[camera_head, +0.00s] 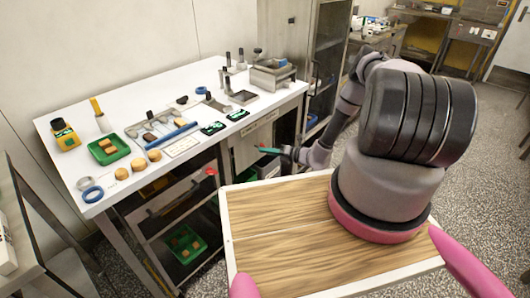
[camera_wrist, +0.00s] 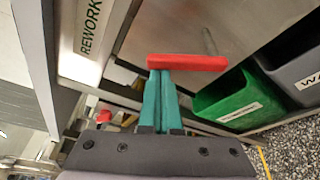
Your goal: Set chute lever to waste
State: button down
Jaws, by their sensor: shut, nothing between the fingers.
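My gripper (camera_head: 264,150) is in front of the white table's cabinet front, its teal fingers together and pointing left. In the wrist view the shut, empty fingers (camera_wrist: 160,76) end at a red bar (camera_wrist: 187,62), which looks like the lever handle. The bar lies crosswise at the fingertips; I cannot tell whether they touch. A white label reading REWORK (camera_wrist: 90,25) is at upper left. A smaller red part (camera_wrist: 105,114) shows left of the fingers. In the head view a red piece (camera_head: 212,171) sits at the cabinet front, left of my gripper.
A green bin (camera_wrist: 228,100) and a grey bin (camera_wrist: 295,75), its label partly cut off, stand at right in the wrist view. The white table (camera_head: 160,90) holds a green tray (camera_head: 108,157), several tools and small pieces. Speckled floor is open at right.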

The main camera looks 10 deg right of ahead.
jog(key=shift+w+d+r, duration=0.1)
jog(key=w+d+r+m+t+y, duration=0.1)
jog(key=w+d+m+y, duration=0.1)
jog(key=w+d+m, duration=0.2)
jog(key=shift+d+m, duration=0.7)
jog(key=shift+m, duration=0.9)
jog(key=shift+d, duration=0.15)
jog(key=shift+r, duration=0.1)
